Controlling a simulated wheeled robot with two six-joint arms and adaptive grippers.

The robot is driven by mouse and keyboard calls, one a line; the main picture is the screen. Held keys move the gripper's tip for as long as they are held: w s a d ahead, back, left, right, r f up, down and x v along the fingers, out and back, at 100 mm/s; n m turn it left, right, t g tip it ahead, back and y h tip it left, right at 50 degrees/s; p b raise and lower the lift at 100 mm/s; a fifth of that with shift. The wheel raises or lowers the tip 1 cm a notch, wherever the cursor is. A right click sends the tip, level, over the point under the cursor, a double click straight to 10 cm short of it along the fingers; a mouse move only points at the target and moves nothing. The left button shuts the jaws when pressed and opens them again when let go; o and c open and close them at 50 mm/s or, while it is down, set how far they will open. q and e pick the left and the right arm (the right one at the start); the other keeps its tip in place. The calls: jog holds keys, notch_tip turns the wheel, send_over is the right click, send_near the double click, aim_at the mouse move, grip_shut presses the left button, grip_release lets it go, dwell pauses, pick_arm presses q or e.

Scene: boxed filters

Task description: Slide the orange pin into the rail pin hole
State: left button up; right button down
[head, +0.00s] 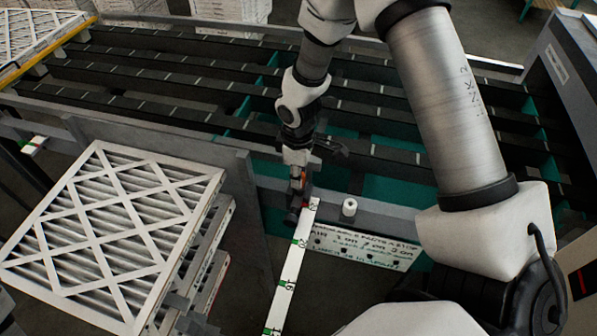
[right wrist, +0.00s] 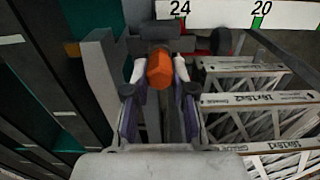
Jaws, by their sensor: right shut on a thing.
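My right gripper (head: 297,190) reaches down from the top to the far end of the white measuring rail (head: 289,268) with green marks. It is shut on the orange pin, which shows as a small orange patch in the head view. In the right wrist view the orange pin (right wrist: 160,68) sits between the fingers of the right gripper (right wrist: 160,85), its orange end facing the camera. The rail (right wrist: 217,13), marked 24 and 20, runs across the top there. The pin hole is hidden, and I cannot tell whether the pin is in it. My left gripper is not in view.
A stack of pleated filters (head: 110,235) stands left of the rail; boxed filters (right wrist: 255,100) show at the right in the wrist view. A grey upright panel (head: 242,210) stands between stack and rail. The dark roller conveyor (head: 160,80) lies behind.

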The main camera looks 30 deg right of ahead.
jog(key=shift+f, duration=0.2)
jog(key=c, duration=0.9)
grip_release()
jog(key=shift+r, duration=0.15)
notch_tip(320, 180, up, 12)
jog(key=shift+f, duration=0.1)
